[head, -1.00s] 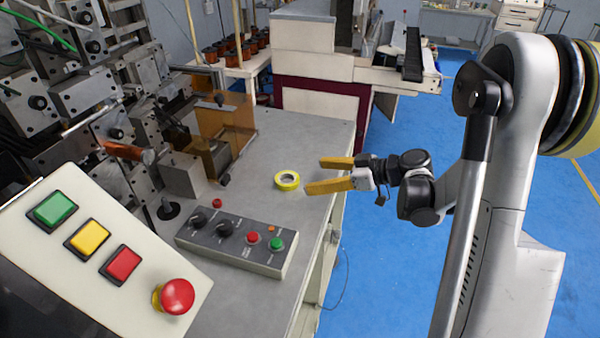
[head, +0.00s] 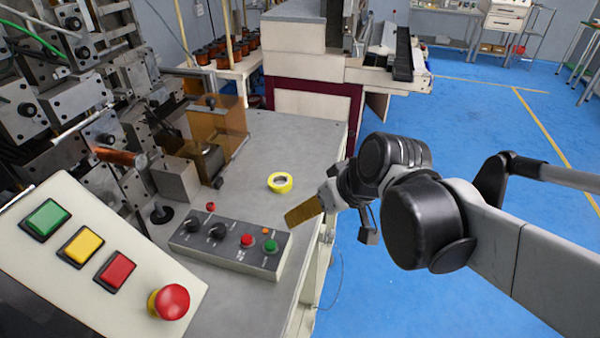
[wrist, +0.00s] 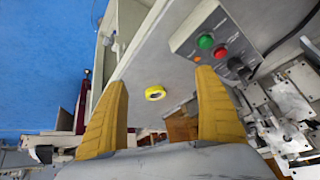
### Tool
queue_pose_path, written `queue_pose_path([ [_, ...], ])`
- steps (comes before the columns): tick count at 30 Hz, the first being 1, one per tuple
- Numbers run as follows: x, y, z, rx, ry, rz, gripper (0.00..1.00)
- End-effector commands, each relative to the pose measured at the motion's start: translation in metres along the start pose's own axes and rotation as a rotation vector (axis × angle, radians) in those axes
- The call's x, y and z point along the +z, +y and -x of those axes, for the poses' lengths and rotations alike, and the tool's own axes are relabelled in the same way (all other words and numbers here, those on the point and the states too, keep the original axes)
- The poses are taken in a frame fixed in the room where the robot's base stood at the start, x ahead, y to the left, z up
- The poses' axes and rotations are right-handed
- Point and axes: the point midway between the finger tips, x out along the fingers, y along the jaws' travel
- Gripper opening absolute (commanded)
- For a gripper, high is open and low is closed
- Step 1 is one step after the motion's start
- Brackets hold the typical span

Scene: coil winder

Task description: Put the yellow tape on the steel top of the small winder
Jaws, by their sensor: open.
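The yellow tape (head: 280,183) is a small roll lying flat on the grey steel top (head: 285,140) of the winder. It also shows in the wrist view (wrist: 155,93), in the gap between my two yellow fingers but beyond them. My gripper (head: 304,212) is at the right edge of the steel top, in front and to the right of the tape in the head view. In the wrist view my gripper (wrist: 160,95) is open with nothing between the fingers. In the head view one finger hides the other.
A control box (head: 230,246) with knobs and buttons sits on the steel top near the gripper. A sloped panel (head: 105,260) with a red mushroom button stands at the lower left. Metal winding parts (head: 80,110) crowd the left. Bare steel top surrounds the tape.

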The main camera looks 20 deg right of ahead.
Motion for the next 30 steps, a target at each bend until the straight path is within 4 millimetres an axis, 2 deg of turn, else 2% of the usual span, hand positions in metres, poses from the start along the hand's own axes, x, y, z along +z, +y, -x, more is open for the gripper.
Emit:
queue_pose_path([
  [1,0.012,-0.004,0.009,0.037,0.002,-0.017,0.82],
  [3,0.024,-0.004,0.018,0.091,0.012,-0.048,0.82],
  [9,0.045,-0.001,0.034,0.183,0.052,-0.104,0.82],
  [30,0.048,0.001,0.038,0.204,0.064,-0.119,0.82],
])
